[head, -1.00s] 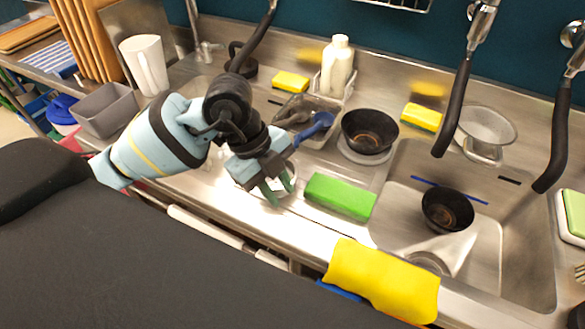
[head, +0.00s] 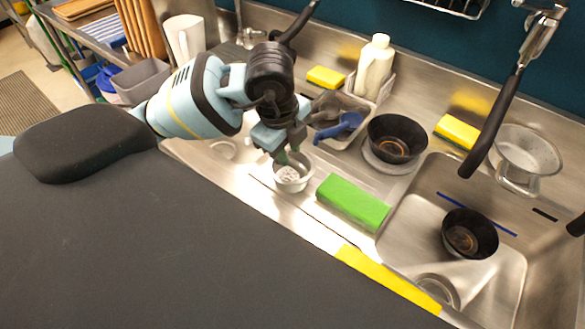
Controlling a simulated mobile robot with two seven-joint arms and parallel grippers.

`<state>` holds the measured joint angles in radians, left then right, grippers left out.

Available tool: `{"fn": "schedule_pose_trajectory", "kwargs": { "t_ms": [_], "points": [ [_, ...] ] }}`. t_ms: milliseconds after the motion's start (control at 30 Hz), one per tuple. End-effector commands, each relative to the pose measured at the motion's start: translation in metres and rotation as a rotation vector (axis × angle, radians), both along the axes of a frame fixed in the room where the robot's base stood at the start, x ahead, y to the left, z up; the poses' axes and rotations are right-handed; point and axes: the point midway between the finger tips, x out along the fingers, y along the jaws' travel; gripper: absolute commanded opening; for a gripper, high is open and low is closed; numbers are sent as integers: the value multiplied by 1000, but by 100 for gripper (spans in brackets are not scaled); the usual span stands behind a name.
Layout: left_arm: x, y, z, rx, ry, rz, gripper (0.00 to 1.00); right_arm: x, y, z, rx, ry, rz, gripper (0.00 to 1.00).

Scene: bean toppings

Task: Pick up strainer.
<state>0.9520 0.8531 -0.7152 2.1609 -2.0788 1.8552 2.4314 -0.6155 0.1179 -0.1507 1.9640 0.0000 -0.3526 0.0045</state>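A small round light-grey cup with a speckled white inside, which looks like the strainer (head: 293,184), stands on the steel counter left of the green block. My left gripper (head: 287,157) points down at its back rim. The fingertips overlap the rim, so I cannot tell whether they touch it or how far apart they are. A wide metal bowl with a mesh-like look (head: 527,150) stands at the right behind the sink; it could also be a strainer. My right gripper is not in view.
A green block (head: 353,202) lies close right of the cup. A black bowl (head: 397,139) stands behind it, and another black bowl (head: 469,234) is in the sink (head: 412,215). A tray with scoops (head: 345,123) and a white bottle (head: 374,68) are behind. Faucet hoses hang at right.

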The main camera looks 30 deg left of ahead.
Motion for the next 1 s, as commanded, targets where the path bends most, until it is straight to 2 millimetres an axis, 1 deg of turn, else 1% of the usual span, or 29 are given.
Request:
{"fn": "schedule_pose_trajectory", "kwargs": {
  "t_ms": [67,167,400,500,767,800,1000],
  "points": [
    [0,0,0,0,-1,0,26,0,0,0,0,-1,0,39],
    [1,0,-6,0,1,1,26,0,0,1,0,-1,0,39],
    [8,0,-40,0,3,1,26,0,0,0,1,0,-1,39],
    [10,0,-48,1,1,0,26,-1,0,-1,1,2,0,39],
    [11,0,-50,0,-3,-1,26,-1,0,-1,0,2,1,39],
    [11,0,-50,0,-3,-1,24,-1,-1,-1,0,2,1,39],
    [11,0,-50,0,-2,-1,0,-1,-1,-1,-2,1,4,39]
  ]
}}
